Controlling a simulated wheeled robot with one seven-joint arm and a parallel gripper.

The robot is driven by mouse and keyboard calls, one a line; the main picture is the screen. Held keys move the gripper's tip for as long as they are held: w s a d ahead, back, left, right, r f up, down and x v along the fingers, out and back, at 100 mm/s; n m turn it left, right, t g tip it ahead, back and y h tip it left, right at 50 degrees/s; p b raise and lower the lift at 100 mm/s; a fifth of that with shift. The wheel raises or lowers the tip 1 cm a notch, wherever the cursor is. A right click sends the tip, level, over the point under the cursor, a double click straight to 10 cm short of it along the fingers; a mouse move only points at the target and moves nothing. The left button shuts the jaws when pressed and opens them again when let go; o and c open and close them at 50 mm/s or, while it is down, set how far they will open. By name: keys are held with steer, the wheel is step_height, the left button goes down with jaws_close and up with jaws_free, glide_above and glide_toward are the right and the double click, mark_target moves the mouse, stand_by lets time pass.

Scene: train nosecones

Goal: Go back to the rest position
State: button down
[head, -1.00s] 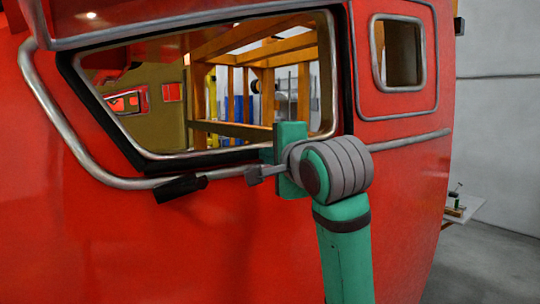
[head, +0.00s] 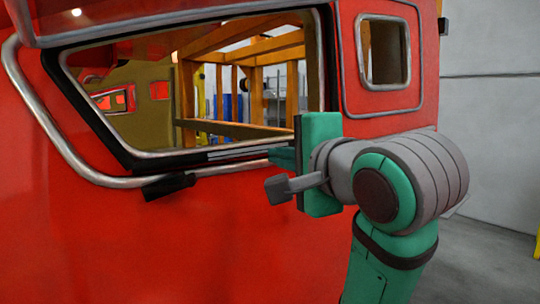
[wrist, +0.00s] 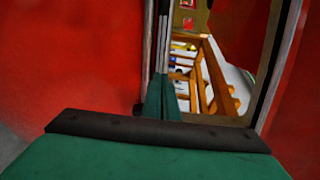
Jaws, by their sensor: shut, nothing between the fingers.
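My gripper (head: 280,158) is in front of the red train nosecone (head: 90,230), by the lower right corner of its large window opening. Its green fingers are together with nothing between them. In the wrist view the closed fingers (wrist: 163,98) point toward the window opening, with the metal window frame (wrist: 162,40) just beyond them. I cannot tell whether the fingertips touch the frame. My green and grey arm rises from the bottom right of the head view.
A metal handrail (head: 60,140) runs along the nosecone, with a black handle (head: 168,187) below the window. A smaller window (head: 385,50) is at upper right. Wooden framing (head: 250,60) shows through the large window. Grey floor (head: 485,255) is open at the right.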

steer(key=shift+s+d, duration=0.25)
steer(key=shift+s, duration=0.4)
